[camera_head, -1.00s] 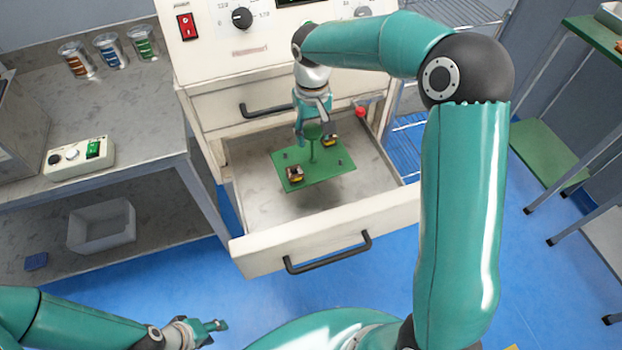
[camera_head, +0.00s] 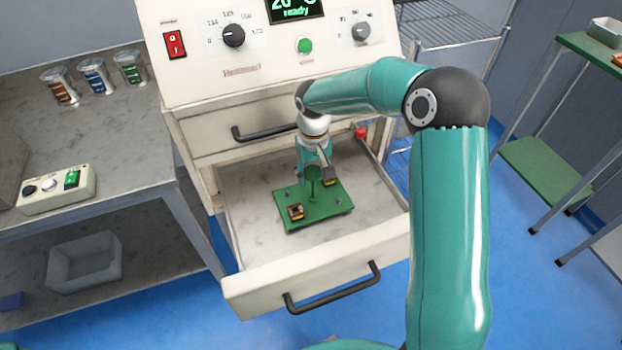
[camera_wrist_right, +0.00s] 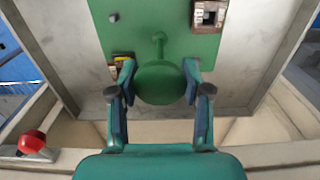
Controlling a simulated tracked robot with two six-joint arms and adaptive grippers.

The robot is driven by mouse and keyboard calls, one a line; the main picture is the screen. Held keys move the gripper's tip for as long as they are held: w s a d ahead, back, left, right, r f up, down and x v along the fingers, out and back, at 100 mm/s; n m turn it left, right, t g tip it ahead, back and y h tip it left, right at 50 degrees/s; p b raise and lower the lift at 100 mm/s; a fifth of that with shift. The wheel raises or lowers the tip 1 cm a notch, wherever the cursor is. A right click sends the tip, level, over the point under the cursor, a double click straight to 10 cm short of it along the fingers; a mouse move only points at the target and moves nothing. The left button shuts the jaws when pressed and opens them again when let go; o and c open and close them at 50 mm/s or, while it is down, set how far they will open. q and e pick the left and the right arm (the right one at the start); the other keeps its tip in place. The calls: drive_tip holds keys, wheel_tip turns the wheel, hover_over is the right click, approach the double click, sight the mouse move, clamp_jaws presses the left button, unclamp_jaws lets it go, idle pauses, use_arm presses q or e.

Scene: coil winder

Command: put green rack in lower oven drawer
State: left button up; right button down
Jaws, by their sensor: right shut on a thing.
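The green rack (camera_head: 331,209) is a flat plate with an upright post and knob, carrying small yellow-and-dark coil parts. It is inside the open lower oven drawer (camera_head: 250,190), low at the drawer floor; whether it touches the floor is hard to tell. My right gripper (camera_head: 312,172) is above the plate's middle, shut on the rack's round green knob. In the right wrist view the two fingers flank the knob (camera_wrist_right: 160,84), with the green plate (camera_wrist_right: 150,30) beyond. My left gripper is out of view.
The closed upper drawer with its black handle (camera_head: 265,132) is just behind my right gripper. A red knob (camera_head: 360,132) sits at the drawer's right back corner. The drawer's front wall (camera_head: 330,275) stands nearer me. Bare drawer floor surrounds the rack.

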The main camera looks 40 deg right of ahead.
drive_tip(key=shift+f, duration=0.7)
drive_tip(key=c, duration=0.5)
unclamp_jaws()
drive_tip(key=shift+f, duration=0.1)
wheel_tip(320, 180, up, 12)
drive_tip(key=shift+r+p, duration=0.15)
drive_tip(key=shift+p, duration=0.45)
